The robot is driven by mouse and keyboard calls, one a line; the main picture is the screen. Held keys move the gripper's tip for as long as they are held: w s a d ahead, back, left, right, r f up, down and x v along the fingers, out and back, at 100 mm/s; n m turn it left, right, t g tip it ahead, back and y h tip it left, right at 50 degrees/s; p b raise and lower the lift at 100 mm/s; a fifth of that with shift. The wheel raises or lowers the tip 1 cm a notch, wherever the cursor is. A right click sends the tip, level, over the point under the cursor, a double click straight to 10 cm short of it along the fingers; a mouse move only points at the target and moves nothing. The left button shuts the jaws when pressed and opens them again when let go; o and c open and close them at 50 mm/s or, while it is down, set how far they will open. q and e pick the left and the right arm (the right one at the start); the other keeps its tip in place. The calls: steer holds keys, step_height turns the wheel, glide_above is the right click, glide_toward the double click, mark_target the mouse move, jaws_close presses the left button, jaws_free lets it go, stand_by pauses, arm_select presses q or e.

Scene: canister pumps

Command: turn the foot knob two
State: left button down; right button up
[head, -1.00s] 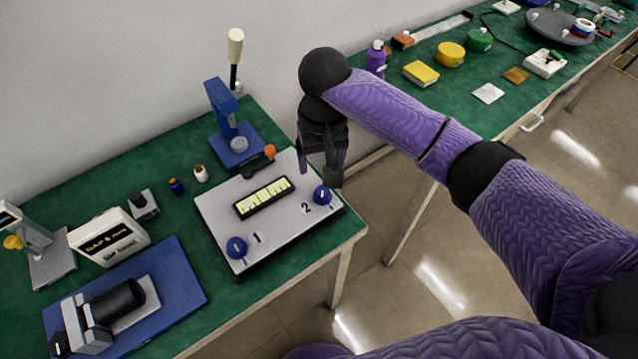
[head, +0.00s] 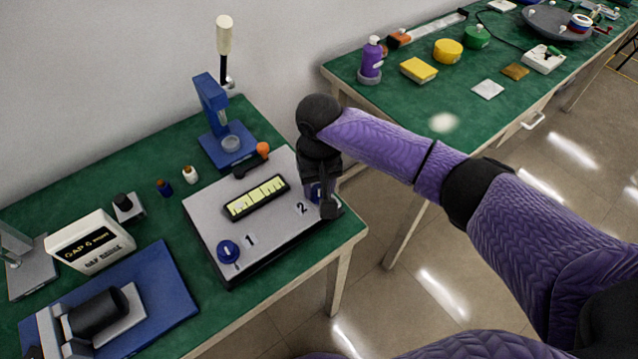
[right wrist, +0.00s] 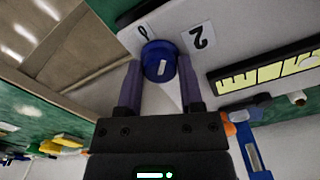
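The grey panel (head: 207,215) lies on the green table, with a blue knob (head: 229,251) by label 1 and blue foot knob two (head: 314,191) by label 2 at its right corner. My right gripper (head: 326,205) is down at knob two and partly hides it. In the right wrist view, knob two (right wrist: 160,62) sits between the two fingertips, its pale mark roughly along the finger direction. The fingers are open, one on each side, with what look like narrow gaps; contact is hard to judge. My left gripper is not in view.
A yellow-green display (head: 256,198) and an orange-tipped lever (head: 262,150) are on the panel. A blue press (head: 222,135) stands behind it. A boxed meter (head: 90,243) and a blue base plate (head: 170,290) are at left. Beyond a gap, a second green table (head: 450,105) carries several items.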

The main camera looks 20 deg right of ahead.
jaws_close()
steer(key=shift+r+n+p, duration=0.2)
steer(key=shift+n+p, duration=0.7)
steer(key=shift+p, duration=0.35)
steer(key=shift+n+p, duration=0.65)
steer(key=shift+n, duration=0.05)
steer(key=shift+f+n+p, duration=0.1)
steer(key=shift+n+p, duration=0.6)
steer(key=shift+n, duration=0.4)
steer(key=shift+f+n+p, duration=0.1)
steer(key=shift+n+p, duration=0.35)
steer(key=shift+n, duration=0.75)
steer(key=shift+o, duration=2.4)
jaws_free()
